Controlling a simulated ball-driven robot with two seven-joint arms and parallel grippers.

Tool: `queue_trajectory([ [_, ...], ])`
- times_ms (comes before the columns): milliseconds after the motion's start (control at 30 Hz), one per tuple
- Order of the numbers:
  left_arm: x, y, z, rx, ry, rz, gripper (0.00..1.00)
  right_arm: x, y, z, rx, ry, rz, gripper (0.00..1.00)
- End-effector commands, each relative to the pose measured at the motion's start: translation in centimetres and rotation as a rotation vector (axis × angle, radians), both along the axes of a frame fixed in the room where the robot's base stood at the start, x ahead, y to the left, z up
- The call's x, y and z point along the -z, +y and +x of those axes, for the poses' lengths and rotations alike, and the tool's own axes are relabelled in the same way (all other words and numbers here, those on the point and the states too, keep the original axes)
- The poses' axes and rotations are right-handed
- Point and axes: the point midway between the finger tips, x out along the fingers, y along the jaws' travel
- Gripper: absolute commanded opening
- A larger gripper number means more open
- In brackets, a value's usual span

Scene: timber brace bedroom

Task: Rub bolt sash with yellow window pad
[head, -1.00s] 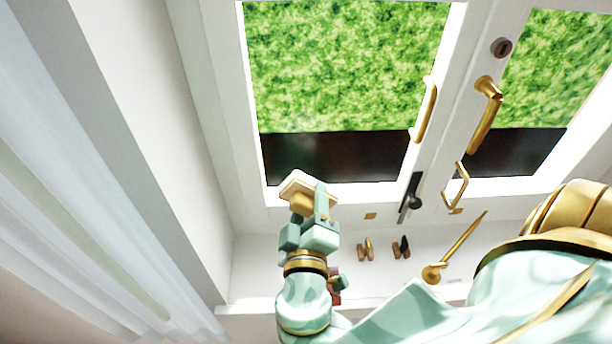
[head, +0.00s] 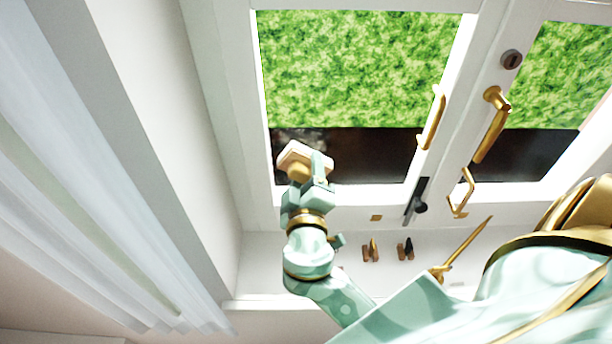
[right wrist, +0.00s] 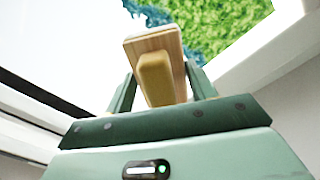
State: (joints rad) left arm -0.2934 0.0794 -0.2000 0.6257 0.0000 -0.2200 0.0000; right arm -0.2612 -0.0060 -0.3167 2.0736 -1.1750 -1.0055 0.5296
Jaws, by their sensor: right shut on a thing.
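My right gripper (head: 308,178) is shut on the yellow window pad (head: 297,154), a pale wood-coloured block with a yellow grip. The pad shows in front of the lower left of the left window sash (head: 350,192), over the dark band of its glass. I cannot tell whether it touches the pane. In the right wrist view the pad (right wrist: 152,42) sits between the fingers (right wrist: 160,85), its yellow grip toward me. A black bolt (head: 416,203) is at the sash's lower right. My left gripper is not in view.
Gold handles (head: 432,118) stick out from the left sash and the neighbouring sash (head: 490,125). A gold hook-shaped stay (head: 461,193) hangs lower. Small brown pegs (head: 370,250) stand on the white sill. A white curtain (head: 85,190) hangs at the left.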

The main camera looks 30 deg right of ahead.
Motion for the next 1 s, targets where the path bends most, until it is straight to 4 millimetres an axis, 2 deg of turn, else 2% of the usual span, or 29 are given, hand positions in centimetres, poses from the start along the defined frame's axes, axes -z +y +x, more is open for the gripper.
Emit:
queue_trajectory([
  [467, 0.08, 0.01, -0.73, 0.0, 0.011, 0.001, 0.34, -0.04, -0.01, 0.02, 0.001, -0.001, 0.0, 0.38],
  [1000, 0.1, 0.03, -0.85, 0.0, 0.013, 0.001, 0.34, -0.03, -0.54, 0.9, 0.001, -0.001, 0.0, 0.38],
])
